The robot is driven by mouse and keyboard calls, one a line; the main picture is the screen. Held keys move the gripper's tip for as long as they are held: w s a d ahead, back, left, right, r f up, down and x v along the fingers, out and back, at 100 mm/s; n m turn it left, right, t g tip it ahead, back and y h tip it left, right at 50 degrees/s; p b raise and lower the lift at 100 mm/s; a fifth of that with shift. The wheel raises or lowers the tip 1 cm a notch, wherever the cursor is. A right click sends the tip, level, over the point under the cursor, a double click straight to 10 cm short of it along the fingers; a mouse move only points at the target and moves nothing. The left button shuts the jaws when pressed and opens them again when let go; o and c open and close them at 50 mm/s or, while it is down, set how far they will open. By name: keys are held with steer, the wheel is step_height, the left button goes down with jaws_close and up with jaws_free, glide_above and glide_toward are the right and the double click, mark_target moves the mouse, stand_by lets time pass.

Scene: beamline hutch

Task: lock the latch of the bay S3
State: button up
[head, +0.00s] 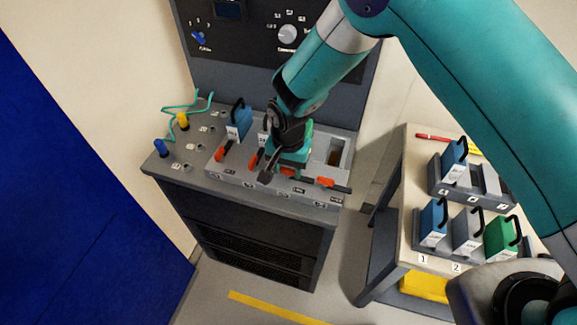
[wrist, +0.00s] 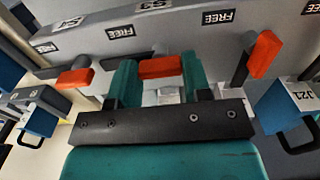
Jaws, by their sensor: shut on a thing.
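My gripper (head: 287,160) is at the front of the console, over the bay S3. In the wrist view its two teal fingers (wrist: 160,78) are closed around the orange handle of the S3 latch (wrist: 160,67). The handle lies crosswise between them, under the S3 label (wrist: 155,4). My gripper hides most of bay S3 and its latch in the head view, so what sits in the bay cannot be told.
Neighbouring orange latches stand either side, one at left (wrist: 75,76) and one at right (wrist: 264,54). A blue module marked J21 (wrist: 300,97) is close at right. The console (head: 200,182) also carries plugs and a blue module (head: 240,120). A cart (head: 408,190) with modules stands at right.

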steer(key=n+b, duration=0.2)
steer(key=n, duration=0.2)
steer(key=shift+f+b, duration=0.1)
steer(key=shift+b, duration=0.2)
steer(key=n+b, duration=0.2)
steer(key=n, duration=0.2)
steer(key=n+b, duration=0.1)
steer(key=n, duration=0.4)
steer(key=n+b, duration=0.1)
steer(key=n, duration=0.3)
steer(key=shift+n, duration=0.3)
steer(key=o, duration=0.9)
